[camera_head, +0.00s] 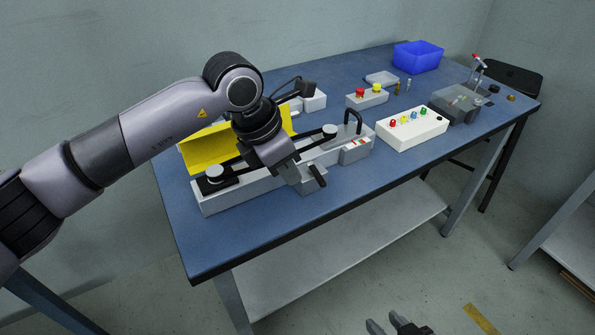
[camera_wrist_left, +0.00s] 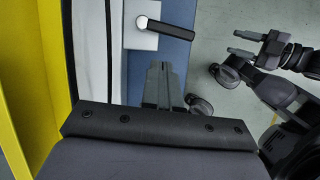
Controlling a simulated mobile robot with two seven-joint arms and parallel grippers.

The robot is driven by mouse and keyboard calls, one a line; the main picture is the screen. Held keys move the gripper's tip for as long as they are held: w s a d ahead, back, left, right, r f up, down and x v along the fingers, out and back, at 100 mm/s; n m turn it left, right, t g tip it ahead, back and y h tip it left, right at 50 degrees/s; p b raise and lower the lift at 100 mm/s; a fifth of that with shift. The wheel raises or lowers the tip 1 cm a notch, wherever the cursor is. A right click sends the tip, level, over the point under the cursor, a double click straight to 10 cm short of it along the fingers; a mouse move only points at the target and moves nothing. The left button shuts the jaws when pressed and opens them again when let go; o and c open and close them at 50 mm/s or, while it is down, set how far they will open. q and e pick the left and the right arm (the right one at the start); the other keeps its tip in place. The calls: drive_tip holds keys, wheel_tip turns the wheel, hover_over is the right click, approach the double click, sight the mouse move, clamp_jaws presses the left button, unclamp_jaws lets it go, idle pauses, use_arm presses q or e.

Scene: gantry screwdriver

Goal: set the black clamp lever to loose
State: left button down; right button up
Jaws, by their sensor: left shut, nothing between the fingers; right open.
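The black clamp lever (camera_head: 318,175) shows at the front side of the long white fixture (camera_head: 225,201), just beyond my left gripper. In the left wrist view the black lever (camera_wrist_left: 166,30) sticks out sideways to the right from a round silver pivot (camera_wrist_left: 142,22) on a white block. My left gripper (camera_head: 305,182) is over the front of the fixture, close to the lever. Its fingers (camera_wrist_left: 165,82) are shut and empty, with a visible gap to the lever in the wrist view. My right gripper (camera_head: 392,326) is open and empty, low over the floor; it also shows in the wrist view (camera_wrist_left: 242,43).
A black arched handle (camera_head: 353,121) rises at the fixture's right end. A white button box (camera_head: 410,131) stands right of it. The blue tabletop (camera_head: 380,195) is clear in front.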

use_arm(q)
drive_tip(key=v, duration=1)
drive_tip(key=shift+a+p, duration=0.15)
drive_tip(key=shift+p, duration=0.2)
